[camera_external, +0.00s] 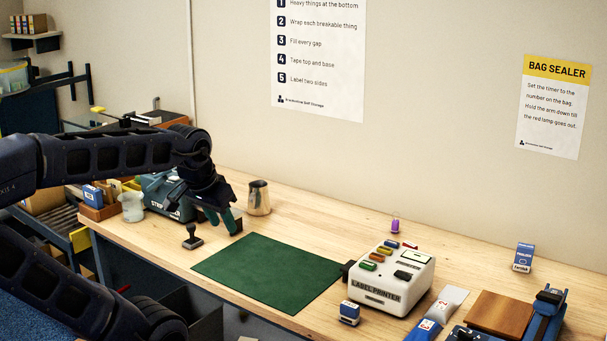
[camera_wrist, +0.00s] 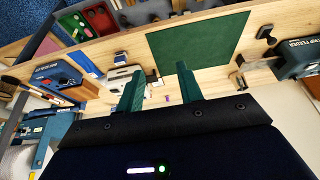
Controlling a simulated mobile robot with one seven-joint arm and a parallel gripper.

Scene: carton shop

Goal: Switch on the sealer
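The bag sealer (camera_external: 545,314) is a dark blue device at the lower right of the external view, partly cut off by the bottom edge. A dark blue device at the left of the wrist view (camera_wrist: 60,76) appears to be the same sealer. Its switch and lamp are too small to make out. My gripper (camera_external: 224,222) is over the left part of the table, near the metal jug and far from the sealer. In the wrist view its two green fingers (camera_wrist: 158,82) are spread apart with nothing held between them.
A green mat (camera_external: 268,272) lies mid-table. The white label printer (camera_external: 398,277) stands between it and the sealer. A white-and-blue bag (camera_external: 437,314) and a brown board (camera_external: 500,314) lie beside the sealer. A metal jug (camera_external: 259,199) and black stamp (camera_external: 192,237) are near my gripper.

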